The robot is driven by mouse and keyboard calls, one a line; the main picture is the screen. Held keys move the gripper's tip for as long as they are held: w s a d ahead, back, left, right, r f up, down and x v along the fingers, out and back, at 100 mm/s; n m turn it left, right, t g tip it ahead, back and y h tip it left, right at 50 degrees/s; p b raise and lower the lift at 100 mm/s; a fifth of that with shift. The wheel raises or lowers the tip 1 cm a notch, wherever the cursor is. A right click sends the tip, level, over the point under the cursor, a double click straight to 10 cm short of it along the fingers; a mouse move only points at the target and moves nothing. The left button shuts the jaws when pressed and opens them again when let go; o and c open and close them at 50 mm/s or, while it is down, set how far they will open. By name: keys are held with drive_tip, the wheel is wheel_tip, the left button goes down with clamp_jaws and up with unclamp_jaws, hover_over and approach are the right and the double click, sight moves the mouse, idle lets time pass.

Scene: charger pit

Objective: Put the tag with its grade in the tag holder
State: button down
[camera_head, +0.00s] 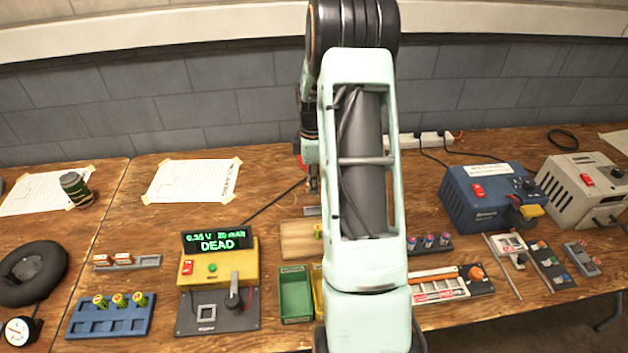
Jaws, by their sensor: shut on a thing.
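My gripper (313,186) shows only in part at the left edge of my forearm, above the middle of the bench. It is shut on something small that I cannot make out. A grey rail (151,262) at the left holds small red-and-white pieces (122,259) that look like tags; I cannot read them. A grey piece (312,211) lies just below my gripper, partly hidden by my arm; I cannot tell if it is the tag holder. The yellow tester (246,257) reads "0.35 V 20 mAh DEAD" on its display (217,240).
A blue rack (85,326) holds several batteries. A wooden tray (296,238) and a green bin (295,297) stand beside my arm. A blue charger (466,206) and a grey unit (577,190) stand at the right. My arm hides the bench centre.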

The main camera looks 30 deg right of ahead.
drive_tip(key=shift+d+f, duration=0.2)
drive_tip(key=shift+f, duration=0.1)
drive_tip(key=b, duration=0.4)
hover_over(314, 212)
drive_tip(key=shift+f, duration=3.05)
drive_tip(key=shift+f+b, duration=0.6)
drive_tip(key=shift+f, duration=0.2)
drive_tip(key=c, duration=1.9)
unclamp_jaws()
drive_tip(key=shift+r, duration=0.15)
drive_tip(key=shift+r+p, duration=2.25)
drive_tip(key=shift+r, duration=1.15)
